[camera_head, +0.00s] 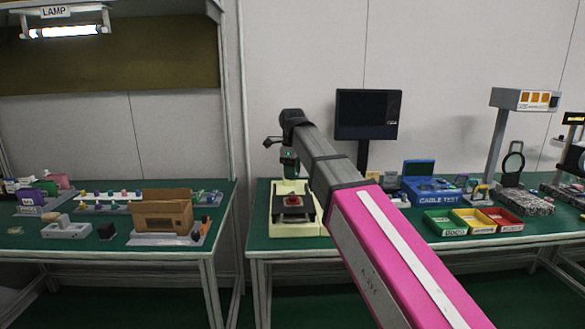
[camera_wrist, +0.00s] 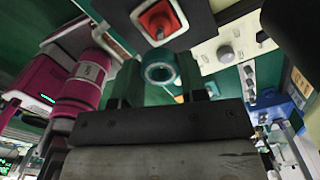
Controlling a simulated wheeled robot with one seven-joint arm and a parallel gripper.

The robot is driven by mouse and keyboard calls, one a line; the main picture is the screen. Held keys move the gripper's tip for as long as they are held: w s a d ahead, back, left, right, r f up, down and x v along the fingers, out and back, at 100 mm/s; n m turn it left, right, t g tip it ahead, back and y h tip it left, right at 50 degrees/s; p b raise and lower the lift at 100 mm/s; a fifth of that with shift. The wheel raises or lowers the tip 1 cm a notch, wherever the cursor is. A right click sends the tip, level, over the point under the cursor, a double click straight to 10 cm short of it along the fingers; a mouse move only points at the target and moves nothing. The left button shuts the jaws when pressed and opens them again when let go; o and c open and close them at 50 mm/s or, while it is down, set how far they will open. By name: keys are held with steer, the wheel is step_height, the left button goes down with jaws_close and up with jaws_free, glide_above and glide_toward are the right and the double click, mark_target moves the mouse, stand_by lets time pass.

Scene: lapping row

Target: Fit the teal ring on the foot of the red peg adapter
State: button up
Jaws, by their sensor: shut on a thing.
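The red peg adapter (camera_head: 293,201) sits on a dark plate of a cream machine on the right bench. In the wrist view the adapter (camera_wrist: 160,20) is a red square with a dark centre, in a pale square surround, at the top. My gripper (camera_head: 290,168) is above the machine, pointing down, apart from the adapter. In the wrist view my gripper (camera_wrist: 160,76) is shut on the teal ring (camera_wrist: 160,71), which lies between its green fingers with its opening visible. The ring is too small to make out in the head view.
The cream machine (camera_head: 283,228) stands near the left end of the right bench. A black monitor (camera_head: 367,114) is behind it to the right. Green, yellow and red bins (camera_head: 445,223) and a blue cable tester (camera_head: 432,191) stand farther right. A cardboard box (camera_head: 162,214) is on the left bench.

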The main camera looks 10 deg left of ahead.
steer(key=shift+f, duration=1.8)
steer(key=shift+f, duration=1.6)
steer(key=o, duration=1)
step_height(320, 180, up, 11)
steer(key=shift+f, duration=0.15)
